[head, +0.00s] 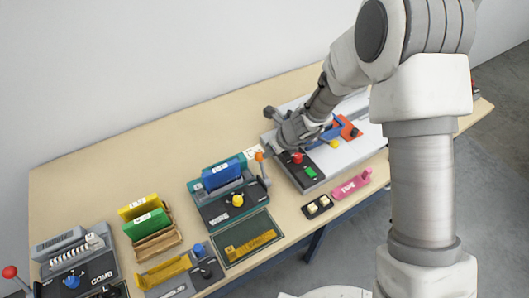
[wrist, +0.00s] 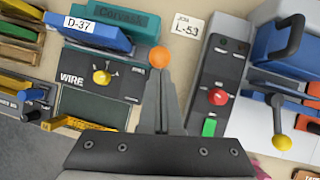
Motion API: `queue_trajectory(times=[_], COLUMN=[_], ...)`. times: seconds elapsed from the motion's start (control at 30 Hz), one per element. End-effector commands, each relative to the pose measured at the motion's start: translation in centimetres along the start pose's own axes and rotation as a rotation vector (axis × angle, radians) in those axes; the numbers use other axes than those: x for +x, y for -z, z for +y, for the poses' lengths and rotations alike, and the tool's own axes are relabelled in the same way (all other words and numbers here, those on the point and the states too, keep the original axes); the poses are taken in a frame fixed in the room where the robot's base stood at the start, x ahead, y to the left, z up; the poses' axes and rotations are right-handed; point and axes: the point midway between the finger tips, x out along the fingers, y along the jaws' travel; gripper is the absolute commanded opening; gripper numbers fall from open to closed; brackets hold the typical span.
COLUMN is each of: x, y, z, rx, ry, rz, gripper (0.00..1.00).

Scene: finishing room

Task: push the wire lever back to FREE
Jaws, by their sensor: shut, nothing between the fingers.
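The wire machine (wrist: 100,62) is a teal unit labelled WIRE, with a yellow knob and a blue D-37 piece in its top; it also stands mid-table in the head view (head: 213,212). Its lever (head: 264,172) has an orange ball and rises at the machine's right side. In the wrist view the orange ball (wrist: 159,57) shows just beyond my fingertips, with the shaft largely hidden. My gripper (wrist: 164,78) is shut and empty; I cannot tell whether it touches the lever. In the head view its body is above the neighbouring grey machine. No FREE mark is legible.
Right of the lever is a grey machine (head: 345,152) with a red knob and green button. A JOB L-53 card (wrist: 190,25) lies between the machines. A pink tag (head: 352,184) and small black tray (head: 317,207) lie in front. Bare table is behind the wire machine.

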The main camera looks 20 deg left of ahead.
Motion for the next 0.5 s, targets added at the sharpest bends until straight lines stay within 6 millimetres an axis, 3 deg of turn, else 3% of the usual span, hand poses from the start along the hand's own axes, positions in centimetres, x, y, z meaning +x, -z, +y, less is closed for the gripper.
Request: queue_trajectory(times=[0.17, 0.3, 0.5], x=[-1.6, -5.3, -8.8], y=[0.1, -1.4, -2.6], z=[-1.0, -1.0, -1.2], rx=[0.001, -0.005, -0.004], ry=[0.002, 0.003, 0.002], rz=[-0.001, -0.003, -0.001], gripper=[0.00, 0.00, 0.00])
